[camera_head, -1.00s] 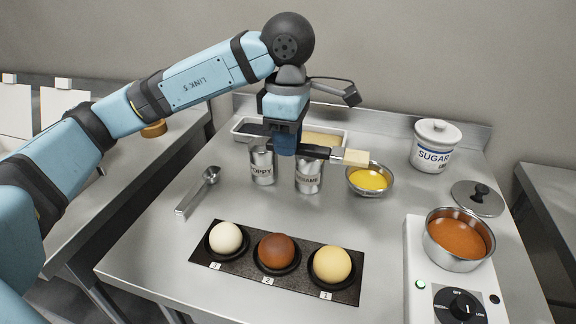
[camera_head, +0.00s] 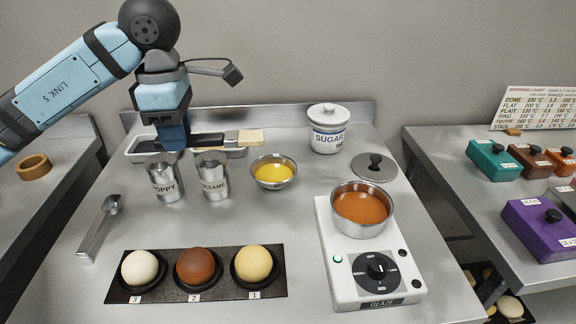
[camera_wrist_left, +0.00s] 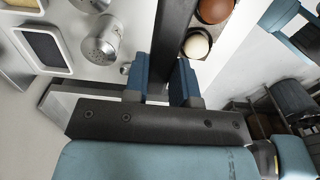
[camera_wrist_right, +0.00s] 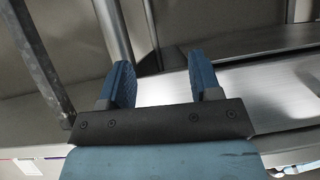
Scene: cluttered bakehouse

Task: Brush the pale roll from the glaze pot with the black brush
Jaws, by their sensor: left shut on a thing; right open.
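My left gripper (camera_head: 174,143) is shut on the black brush (camera_head: 208,139), held level above the back of the steel table. Its pale head (camera_head: 250,136) points right, behind and above the bowl of yellow liquid. The handle (camera_wrist_left: 173,40) shows between the fingers in the left wrist view. The steel glaze pot (camera_head: 362,222) holds orange-brown liquid on a white hotplate marked GLAZE. A dark board carries three rolls: a whitish one (camera_head: 140,267) at 3, a brown one (camera_head: 195,266) at 2, a pale yellow one (camera_head: 254,263) at 1. My right gripper (camera_wrist_right: 160,78) is open and empty.
Poppy (camera_head: 164,182) and sesame (camera_head: 212,180) shakers stand below the left gripper, beside the yellow-liquid bowl (camera_head: 273,184). The sugar jar (camera_head: 328,130) and a lid (camera_head: 374,167) are behind the pot. A scoop (camera_head: 98,232) lies left. Table between bowl and board is clear.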

